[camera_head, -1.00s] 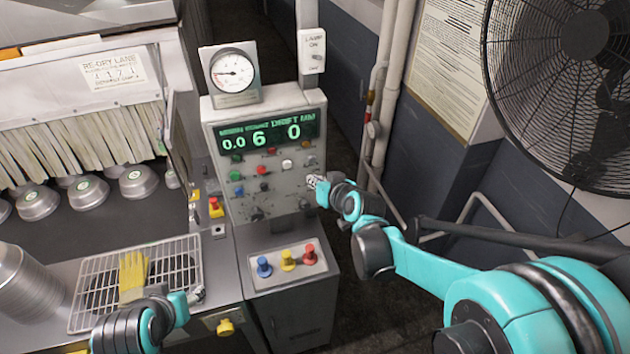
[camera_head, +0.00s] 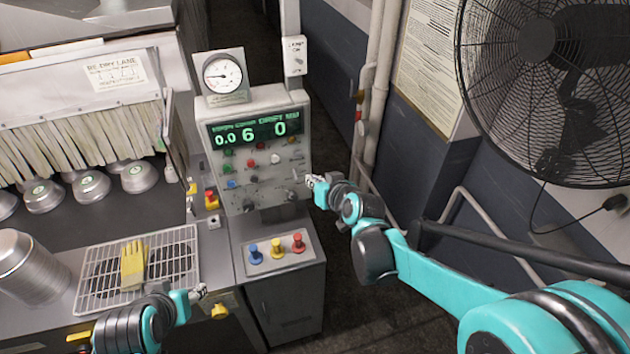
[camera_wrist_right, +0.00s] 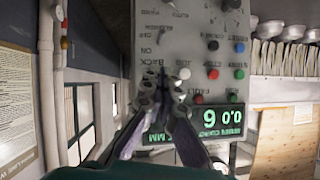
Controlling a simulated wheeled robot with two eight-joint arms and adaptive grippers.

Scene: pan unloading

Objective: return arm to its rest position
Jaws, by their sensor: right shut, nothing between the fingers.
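My right gripper (camera_head: 316,183) is at the right edge of the control box (camera_head: 251,200), its arm coming in from the right. It is shut and empty; the closed fingers also show in the right wrist view (camera_wrist_right: 162,82), in front of the panel with its knobs and switches. I cannot tell from these views whether the fingertips touch the panel. My left gripper (camera_head: 198,292) is over the front edge of the metal counter, beside the wire rack (camera_head: 100,268). It is small in view, and I cannot tell if it is open or shut.
A yellow glove (camera_head: 133,264) lies on the rack. Stacked metal pans (camera_head: 30,270) stand at the left. Blue, yellow and red buttons (camera_head: 276,247) sit below the control box. A large fan (camera_head: 560,85) and pipes (camera_head: 372,110) are at the right. Dark floor lies below my right arm.

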